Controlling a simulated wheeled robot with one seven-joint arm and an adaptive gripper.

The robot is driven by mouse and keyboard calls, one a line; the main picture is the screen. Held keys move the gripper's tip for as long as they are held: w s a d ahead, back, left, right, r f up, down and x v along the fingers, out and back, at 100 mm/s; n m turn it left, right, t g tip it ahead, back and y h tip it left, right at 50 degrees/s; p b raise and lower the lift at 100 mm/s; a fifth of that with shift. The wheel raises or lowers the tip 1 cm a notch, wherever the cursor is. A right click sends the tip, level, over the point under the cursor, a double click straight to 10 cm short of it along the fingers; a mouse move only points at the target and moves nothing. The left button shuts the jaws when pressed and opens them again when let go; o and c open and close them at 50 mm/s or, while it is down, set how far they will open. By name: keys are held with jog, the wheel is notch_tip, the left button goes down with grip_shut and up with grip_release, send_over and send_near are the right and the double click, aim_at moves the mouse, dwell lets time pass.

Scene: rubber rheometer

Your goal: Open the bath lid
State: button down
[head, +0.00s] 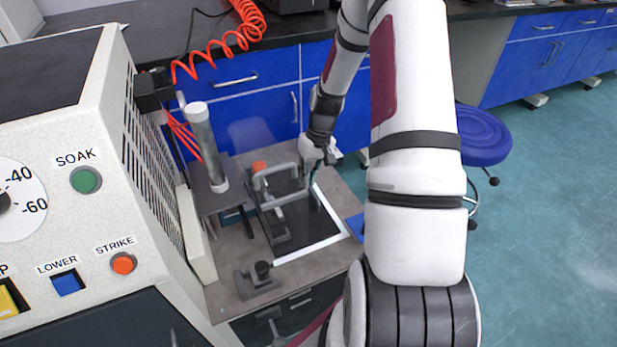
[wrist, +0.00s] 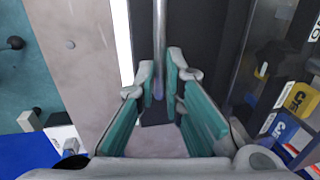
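The bath is the dark rectangular unit with a white rim (head: 310,250) on the grey bench in the head view. Its dark top (head: 314,228), which looks like the lid, lies flat; it also shows in the wrist view (wrist: 205,30). My gripper (head: 316,180) points down over the far right side of it. In the wrist view my gripper (wrist: 161,75) is open, with teal pads apart. A thin metal bar (wrist: 159,35), perhaps the lid's handle, runs between the fingertips. I cannot tell whether they touch it.
A dark clamp-like block (head: 258,278) is in front. The control panel (head: 95,225) fills the left. Blue cabinets (head: 235,90) stand behind; a blue stool (head: 482,135) is to the right.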

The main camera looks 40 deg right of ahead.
jog(key=s+d+p, duration=0.1)
jog(key=s+d, duration=0.1)
jog(key=d, duration=0.6)
jog(key=s+d+p, duration=0.1)
jog(key=s+d, duration=0.1)
jog(key=d, duration=0.6)
jog(key=shift+s+p, duration=0.35)
jog(key=shift+p, duration=0.05)
jog(key=c, duration=1.7)
grip_release()
jog(key=r, duration=0.4)
jog(key=d+r, duration=0.1)
jog(key=r, duration=0.3)
jog(key=d+r, duration=0.1)
jog(key=r, duration=0.2)
jog(key=shift+s+d+r, duration=0.15)
jog(key=shift+s+r, duration=0.15)
jog(key=shift+r, duration=0.1)
